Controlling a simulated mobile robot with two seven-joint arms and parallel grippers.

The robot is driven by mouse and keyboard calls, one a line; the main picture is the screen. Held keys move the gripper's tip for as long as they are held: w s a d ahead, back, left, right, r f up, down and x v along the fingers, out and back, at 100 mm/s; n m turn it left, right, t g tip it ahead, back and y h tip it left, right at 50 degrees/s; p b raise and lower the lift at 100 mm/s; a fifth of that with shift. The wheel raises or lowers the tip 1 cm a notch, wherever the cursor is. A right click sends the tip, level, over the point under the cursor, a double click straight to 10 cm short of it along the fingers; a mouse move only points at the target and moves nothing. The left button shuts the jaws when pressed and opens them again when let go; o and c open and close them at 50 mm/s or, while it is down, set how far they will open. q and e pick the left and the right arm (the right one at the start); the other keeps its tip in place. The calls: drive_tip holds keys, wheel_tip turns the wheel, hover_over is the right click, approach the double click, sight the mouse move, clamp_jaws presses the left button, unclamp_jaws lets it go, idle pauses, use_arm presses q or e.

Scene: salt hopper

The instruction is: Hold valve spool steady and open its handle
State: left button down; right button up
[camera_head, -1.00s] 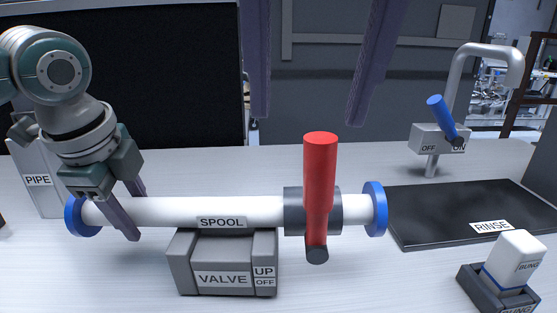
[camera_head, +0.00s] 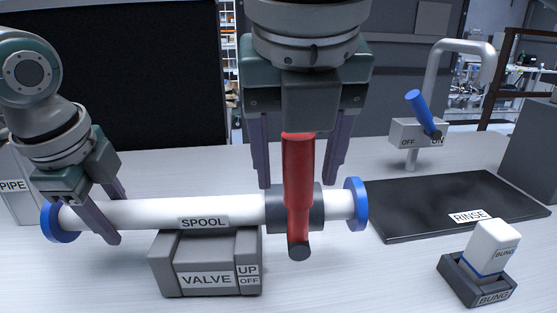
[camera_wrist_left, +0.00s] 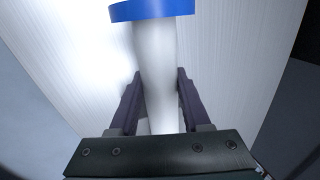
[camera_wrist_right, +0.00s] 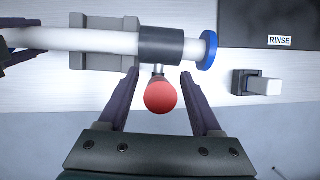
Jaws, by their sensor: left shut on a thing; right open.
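The valve spool (camera_head: 150,213) is a white pipe with blue end flanges and a dark collar, lying level across a grey block marked VALVE (camera_head: 207,277). Its red handle (camera_head: 298,185) stands upright from the dark pivot at the collar. My left gripper (camera_head: 115,218) is shut on the spool near its left flange; the left wrist view shows the pipe (camera_wrist_left: 157,85) between the fingers. My right gripper (camera_head: 298,185) is open and comes from above, its fingers on either side of the red handle. In the right wrist view the handle's red end (camera_wrist_right: 160,97) lies between the open fingers (camera_wrist_right: 160,75).
A faucet with a blue lever (camera_head: 422,112) stands at the back right, behind a black RINSE mat (camera_head: 440,205). A white bung (camera_head: 492,247) sits in a dark holder at the front right. A PIPE holder (camera_head: 18,190) stands at the far left.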

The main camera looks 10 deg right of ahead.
drive_tip(key=shift+f, duration=0.1)
drive_tip(key=shift+c, duration=0.4)
clamp_jaws()
idle(1.0)
